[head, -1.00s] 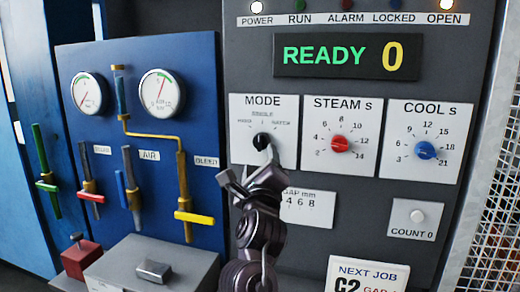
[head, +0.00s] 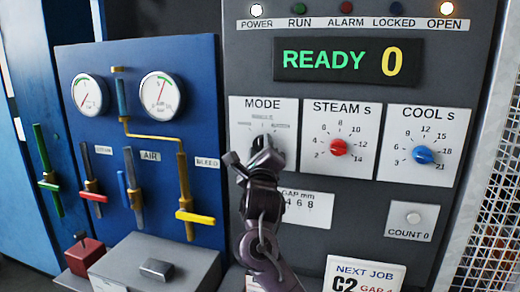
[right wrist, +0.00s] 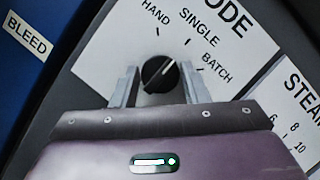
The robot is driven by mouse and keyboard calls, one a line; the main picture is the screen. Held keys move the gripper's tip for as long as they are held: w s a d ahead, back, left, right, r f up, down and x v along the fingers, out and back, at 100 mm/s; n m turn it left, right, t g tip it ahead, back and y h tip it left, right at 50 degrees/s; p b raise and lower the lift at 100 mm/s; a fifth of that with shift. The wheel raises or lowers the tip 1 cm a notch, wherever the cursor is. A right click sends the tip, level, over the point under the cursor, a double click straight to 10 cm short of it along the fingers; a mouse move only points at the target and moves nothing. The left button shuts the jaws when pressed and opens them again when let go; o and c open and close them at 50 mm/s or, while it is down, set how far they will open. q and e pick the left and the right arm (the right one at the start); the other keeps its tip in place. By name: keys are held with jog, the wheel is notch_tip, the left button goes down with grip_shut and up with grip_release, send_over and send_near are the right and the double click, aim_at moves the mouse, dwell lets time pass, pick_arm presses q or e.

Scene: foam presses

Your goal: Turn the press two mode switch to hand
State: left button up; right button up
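The mode switch is a round black knob (right wrist: 160,73) on a white MODE plate (head: 253,112) with HAND, SINGLE and BATCH marks. In the right wrist view its white pointer line points up and right, toward the SINGLE tick. My right gripper (head: 252,156) is in front of the knob and partly hides it in the head view. In the right wrist view the right gripper (right wrist: 158,86) is open, with one finger on each side of the knob and a visible gap to each. My left gripper is not in view.
The STEAM dial (head: 339,147) and COOL dial (head: 424,154) are to the right. A GAP readout (head: 305,209) lies below. On the left are valve levers, including the yellow-handled BLEED lever (head: 195,218), and a grey box (head: 160,255). The display (head: 347,60) reads READY 0.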

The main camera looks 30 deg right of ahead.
jog(key=c, duration=0.5)
jog(key=shift+n, duration=0.3)
jog(key=n+y+p, duration=0.1)
jog(key=n, duration=0.2)
jog(key=shift+r+y, duration=0.1)
jog(key=shift+y, duration=0.2)
jog(key=n+y+p, duration=0.1)
jog(key=n+p, duration=0.1)
jog(key=n, duration=0.1)
jog(key=shift+r+n+g, duration=0.15)
jog(key=shift+n+g, duration=0.15)
jog(key=shift+g, duration=0.1)
jog(key=shift+n+g+y+p, duration=0.4)
jog(key=shift+n+g+p, duration=0.1)
jog(key=shift+n+p, duration=0.95)
jog(key=o, duration=1)
